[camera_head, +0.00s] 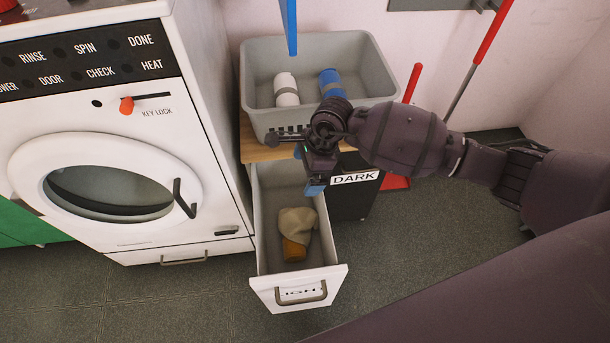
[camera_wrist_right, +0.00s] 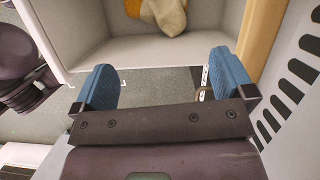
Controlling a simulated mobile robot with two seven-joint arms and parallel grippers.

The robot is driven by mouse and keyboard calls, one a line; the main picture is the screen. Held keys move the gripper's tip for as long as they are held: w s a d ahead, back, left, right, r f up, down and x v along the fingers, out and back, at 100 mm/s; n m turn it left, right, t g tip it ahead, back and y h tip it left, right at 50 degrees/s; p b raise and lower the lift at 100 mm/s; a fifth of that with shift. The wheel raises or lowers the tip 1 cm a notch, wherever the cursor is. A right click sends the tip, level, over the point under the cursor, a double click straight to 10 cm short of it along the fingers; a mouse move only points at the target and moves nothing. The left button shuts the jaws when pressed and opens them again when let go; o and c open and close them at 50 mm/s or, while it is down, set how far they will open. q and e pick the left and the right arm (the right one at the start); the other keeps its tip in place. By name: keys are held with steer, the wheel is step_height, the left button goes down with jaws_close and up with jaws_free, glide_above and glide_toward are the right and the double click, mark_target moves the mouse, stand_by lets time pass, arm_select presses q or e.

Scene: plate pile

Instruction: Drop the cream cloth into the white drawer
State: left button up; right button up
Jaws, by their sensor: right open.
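The cream cloth (camera_head: 297,220) lies crumpled inside the open white drawer (camera_head: 334,280), partly over a mustard-orange cloth (camera_head: 295,250). In the right wrist view the cream cloth (camera_wrist_right: 168,14) shows at the top edge, on the floor of the drawer (camera_wrist_right: 120,50). My right gripper (camera_head: 309,170) is above the back part of the drawer, apart from the cloth. Its blue fingers are spread with nothing between them, as the right wrist view (camera_wrist_right: 165,82) shows. My left gripper is in neither view.
A grey tub (camera_head: 265,75) with a white roll (camera_head: 286,92) and a blue roll (camera_head: 331,84) stands behind on a wooden top (camera_head: 262,152). A white washing machine (camera_head: 120,130) stands left. The floor in front is clear.

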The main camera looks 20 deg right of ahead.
steer(key=p+v, duration=0.1)
steer(key=v, duration=0.6)
steer(key=shift+r, duration=0.3)
